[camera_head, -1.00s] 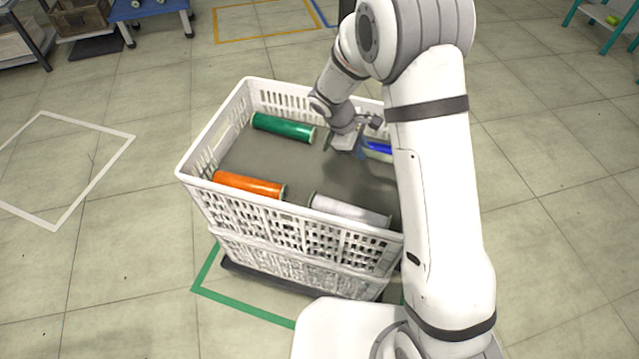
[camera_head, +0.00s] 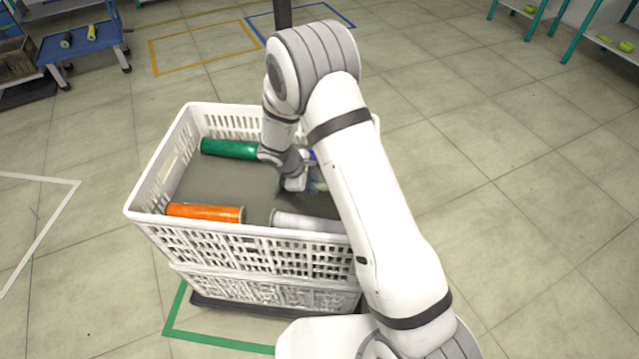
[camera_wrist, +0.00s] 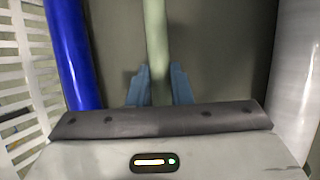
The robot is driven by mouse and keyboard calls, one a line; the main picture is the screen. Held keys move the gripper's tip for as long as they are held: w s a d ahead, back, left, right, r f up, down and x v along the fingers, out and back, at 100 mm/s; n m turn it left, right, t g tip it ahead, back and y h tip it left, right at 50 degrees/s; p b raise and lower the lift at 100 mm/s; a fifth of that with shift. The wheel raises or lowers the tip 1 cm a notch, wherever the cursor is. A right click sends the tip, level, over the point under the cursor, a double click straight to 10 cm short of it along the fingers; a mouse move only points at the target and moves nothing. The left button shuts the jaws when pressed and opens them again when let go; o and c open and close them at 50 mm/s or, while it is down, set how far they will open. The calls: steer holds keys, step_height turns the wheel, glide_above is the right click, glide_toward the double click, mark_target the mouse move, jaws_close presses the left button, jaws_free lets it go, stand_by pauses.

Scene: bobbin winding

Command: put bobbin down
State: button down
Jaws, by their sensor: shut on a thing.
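A pale green bobbin (camera_wrist: 156,35) with a slim bare core runs up the wrist view between the two blue fingers of my gripper (camera_wrist: 160,88). My gripper is shut on it. In the head view my gripper (camera_head: 312,184) is low inside the white crate (camera_head: 148,190), near its grey floor. The held bobbin is mostly hidden there by my arm. Whether it touches the floor, I cannot tell. A blue bobbin (camera_wrist: 70,50) lies to its left in the wrist view, and a white bobbin (camera_wrist: 295,75) to its right, both apart from it.
In the crate, a green bobbin (camera_head: 229,148) lies at the back left, an orange bobbin (camera_head: 205,213) at the front left. The white bobbin (camera_head: 306,222) lies by the front wall. The crate's middle left is bare. A blue cart (camera_head: 82,45) stands far left.

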steer(key=c, duration=1.3)
jaws_free()
